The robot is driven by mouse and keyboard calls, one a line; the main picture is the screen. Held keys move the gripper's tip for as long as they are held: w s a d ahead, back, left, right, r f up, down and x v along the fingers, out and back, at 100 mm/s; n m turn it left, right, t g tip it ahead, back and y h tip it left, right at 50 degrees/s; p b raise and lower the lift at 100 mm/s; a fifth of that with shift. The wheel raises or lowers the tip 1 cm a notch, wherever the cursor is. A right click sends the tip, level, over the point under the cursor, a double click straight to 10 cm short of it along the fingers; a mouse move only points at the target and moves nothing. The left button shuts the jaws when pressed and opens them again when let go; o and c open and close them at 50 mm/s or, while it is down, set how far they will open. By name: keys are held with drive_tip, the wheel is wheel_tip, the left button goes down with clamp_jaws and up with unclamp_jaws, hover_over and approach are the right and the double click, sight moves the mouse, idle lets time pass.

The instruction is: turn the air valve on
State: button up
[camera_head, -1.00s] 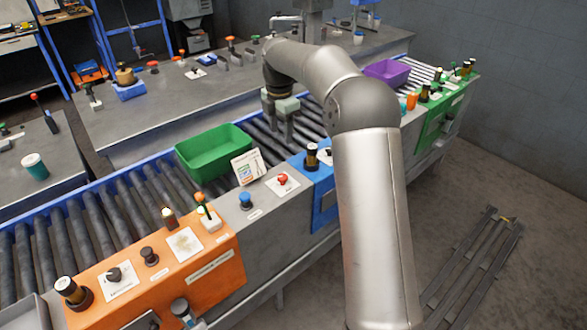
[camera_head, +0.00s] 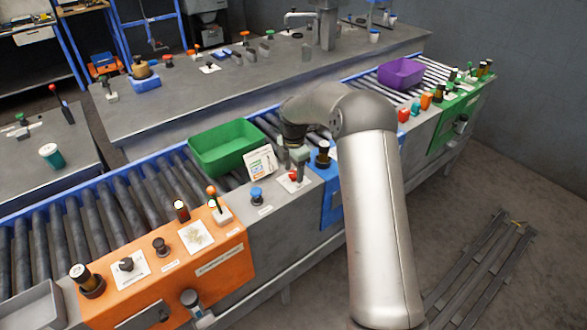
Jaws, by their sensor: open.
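A red knob (camera_head: 293,176) sits on a white plate on the grey section of the front panel. A blue knob (camera_head: 257,195) stands left of it on the same section. The labels are too small to read, so I cannot tell which control is the air valve. My gripper (camera_head: 299,173) points down right at the red knob, its jaws open. The fingers overlap part of the knob and its plate in the picture. Whether they touch it is not clear.
A card on a stand (camera_head: 260,162) and a green bin (camera_head: 226,148) are close on the left. A dark knob on the blue panel (camera_head: 323,154) is close on the right. An orange panel (camera_head: 215,259) with several controls lies left. A purple bin (camera_head: 400,73) is farther back.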

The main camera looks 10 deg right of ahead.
drive_tip(key=c, duration=1)
drive_tip(key=shift+m, duration=0.4)
drive_tip(key=m+b, duration=0.1)
drive_tip(key=m, duration=0.7)
drive_tip(key=shift+b, duration=0.4)
drive_tip(key=m, duration=0.5)
drive_tip(key=shift+w, duration=0.1)
drive_tip(key=shift+m+b, duration=0.4)
drive_tip(key=shift+m, duration=1.6)
